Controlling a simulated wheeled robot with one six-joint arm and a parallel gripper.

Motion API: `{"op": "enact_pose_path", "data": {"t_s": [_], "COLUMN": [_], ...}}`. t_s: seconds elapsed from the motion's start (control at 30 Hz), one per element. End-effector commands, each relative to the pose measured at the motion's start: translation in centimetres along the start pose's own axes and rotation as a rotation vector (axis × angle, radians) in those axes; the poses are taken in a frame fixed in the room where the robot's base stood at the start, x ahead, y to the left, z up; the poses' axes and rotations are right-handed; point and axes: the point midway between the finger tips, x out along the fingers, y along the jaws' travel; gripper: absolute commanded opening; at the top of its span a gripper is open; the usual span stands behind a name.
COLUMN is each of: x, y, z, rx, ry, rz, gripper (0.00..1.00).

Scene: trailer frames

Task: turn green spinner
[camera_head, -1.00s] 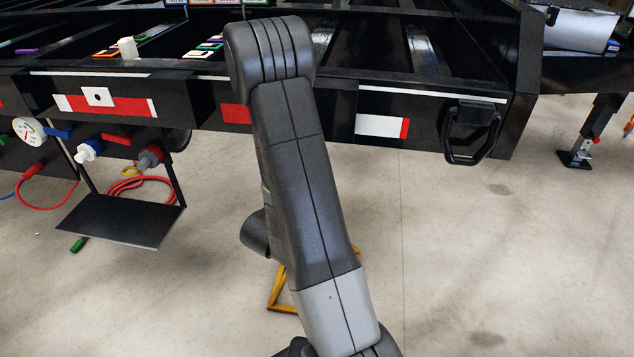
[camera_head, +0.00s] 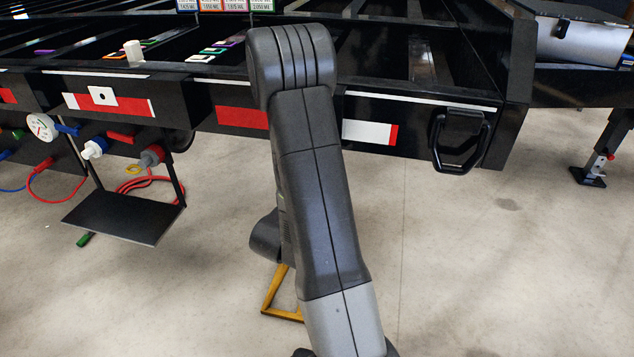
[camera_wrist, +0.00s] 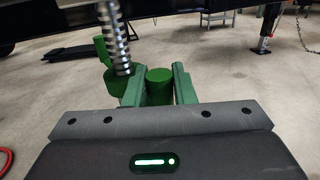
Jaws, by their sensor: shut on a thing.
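The green spinner (camera_wrist: 160,90) shows in the wrist view as an upright green cylinder between my two fingers. Just left of it is another green part (camera_wrist: 108,66), next to a shiny ribbed metal rod (camera_wrist: 115,42) that hangs down; how they join is partly hidden. My gripper (camera_wrist: 157,76) is shut on the cylinder, one finger on each side. In the head view my own arm covers the gripper and the spinner.
The black trailer frame (camera_head: 440,98) spans the head view, with a black handle (camera_head: 462,140) at right. A black shelf (camera_head: 125,217), hoses and a gauge (camera_head: 42,127) are at left. A yellow stand (camera_head: 280,300) is on the floor behind my arm.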

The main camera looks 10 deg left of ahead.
Motion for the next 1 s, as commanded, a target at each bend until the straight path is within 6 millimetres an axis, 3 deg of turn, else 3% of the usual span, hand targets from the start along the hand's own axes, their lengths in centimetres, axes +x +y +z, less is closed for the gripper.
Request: {"op": "enact_pose_path", "data": {"t_s": [0.07, 0.1, 0.2, 0.57, 1.0], "x": [0.1, 0.1, 0.0, -0.4, -6.3], "y": [-0.1, -0.1, -0.1, 0.0, 0.1], "z": [0.0, 0.0, 0.0, 0.0, 0.1], "rx": [0.0, 0.0, 0.0, 0.0, -0.002], "ry": [-0.001, -0.001, -0.001, 0.0, 0.001], "rz": [-0.005, -0.005, -0.004, 0.0, 0.003], "gripper": [0.0, 0.29, 0.43, 0.43, 0.43]}}
